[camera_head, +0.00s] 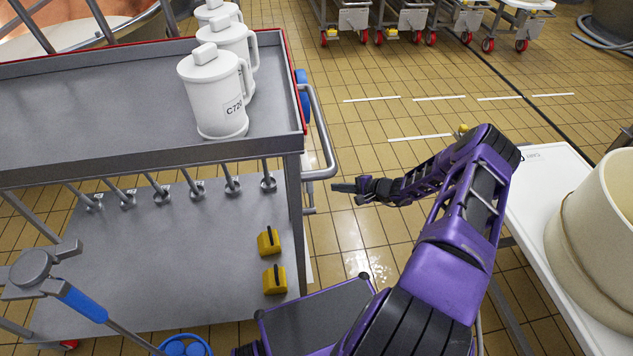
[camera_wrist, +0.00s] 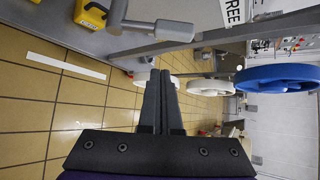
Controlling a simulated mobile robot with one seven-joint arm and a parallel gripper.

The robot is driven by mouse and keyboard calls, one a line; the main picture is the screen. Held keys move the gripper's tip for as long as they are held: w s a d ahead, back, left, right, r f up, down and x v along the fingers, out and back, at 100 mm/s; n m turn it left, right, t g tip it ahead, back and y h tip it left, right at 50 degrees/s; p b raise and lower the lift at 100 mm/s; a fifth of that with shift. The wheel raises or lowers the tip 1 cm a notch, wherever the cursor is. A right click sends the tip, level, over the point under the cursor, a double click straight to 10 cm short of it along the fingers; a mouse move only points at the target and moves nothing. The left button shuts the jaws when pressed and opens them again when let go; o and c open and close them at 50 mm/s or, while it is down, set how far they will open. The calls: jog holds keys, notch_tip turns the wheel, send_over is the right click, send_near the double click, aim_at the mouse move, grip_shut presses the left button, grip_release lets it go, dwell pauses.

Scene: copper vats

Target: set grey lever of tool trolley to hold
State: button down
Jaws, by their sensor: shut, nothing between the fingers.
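The tool trolley (camera_head: 70,150) is a grey two-shelf cart at the left of the head view. In the wrist view a grey lever (camera_wrist: 155,28) juts from the trolley's post near the top, beside a white plate reading FREE (camera_wrist: 235,12). A small grey piece (camera_head: 309,211) by the near right post in the head view looks like the same lever. My gripper (camera_head: 335,187) is to the right of that post, below the push handle, fingers pointing at the trolley. In the wrist view my gripper (camera_wrist: 160,73) is shut and empty, apart from the lever.
White jugs (camera_head: 215,95) stand on the top shelf. The push handle (camera_head: 322,130) sticks out above my gripper. Yellow blocks (camera_head: 268,241) lie on the lower shelf. A white table with a cream tub (camera_head: 605,235) stands at right.

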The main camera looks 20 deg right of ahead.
aim_at(311, 193)
jog(key=shift+w+d+r+t, duration=0.3)
jog(key=shift+d+r, duration=0.05)
jog(key=shift+r, duration=0.05)
jog(key=shift+f, duration=0.1)
jog(key=b+x, duration=0.2)
jog(key=x, duration=0.8)
jog(key=shift+s+a+r+p, duration=0.35)
jog(key=shift+s+r, duration=0.25)
jog(key=shift+s, duration=0.15)
jog(key=shift+s+a+r+p, duration=0.2)
jog(key=shift+s+a+r, duration=0.15)
jog(key=shift+s+r, duration=0.35)
